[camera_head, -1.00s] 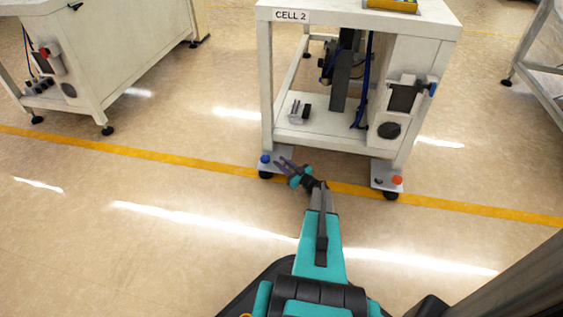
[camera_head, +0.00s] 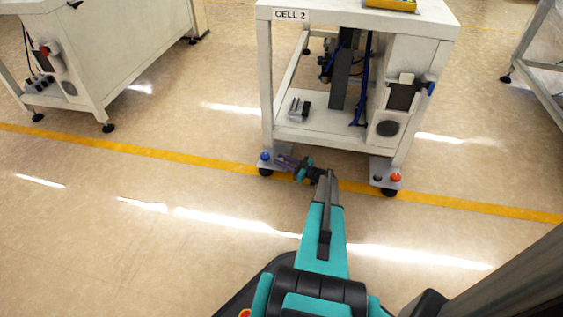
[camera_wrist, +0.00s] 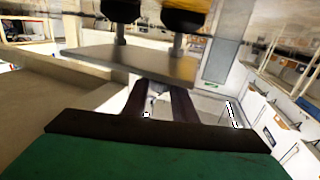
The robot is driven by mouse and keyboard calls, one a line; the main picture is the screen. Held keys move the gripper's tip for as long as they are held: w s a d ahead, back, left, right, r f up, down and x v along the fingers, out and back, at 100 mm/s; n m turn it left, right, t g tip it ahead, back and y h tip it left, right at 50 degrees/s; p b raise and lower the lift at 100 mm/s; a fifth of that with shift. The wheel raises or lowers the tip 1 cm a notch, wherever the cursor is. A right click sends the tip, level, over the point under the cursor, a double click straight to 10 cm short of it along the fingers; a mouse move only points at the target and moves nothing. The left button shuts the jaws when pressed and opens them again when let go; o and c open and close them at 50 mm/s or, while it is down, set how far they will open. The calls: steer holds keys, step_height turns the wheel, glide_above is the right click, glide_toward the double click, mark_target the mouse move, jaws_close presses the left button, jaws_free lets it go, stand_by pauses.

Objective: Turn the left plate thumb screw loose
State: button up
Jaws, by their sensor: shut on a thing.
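The left plate (camera_head: 259,164) is a small grey plate at the front left foot of the CELL 2 cart. A blue knob (camera_head: 265,156) stands on its outer part. My gripper (camera_head: 281,160) reaches in from the right, low over the inner part of this plate. My gripper is shut on the thumb screw, which the fingers almost wholly hide. How far the screw is turned cannot be seen.
The CELL 2 cart (camera_head: 345,20) stands over the plate, with its leg close to my gripper. The right plate (camera_head: 380,168) carries a dark knob and an orange knob (camera_head: 396,177). A bracket-like part (camera_head: 297,108) lies on the lower shelf. The floor in front is open.

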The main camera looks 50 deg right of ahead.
steer(key=o, duration=1)
steer(key=shift+a, duration=0.1)
steer(key=shift+o, duration=0.2)
steer(key=shift+s, duration=0.1)
steer(key=p+v, duration=0.3)
steer(key=v, duration=1)
steer(key=shift+s, duration=0.35)
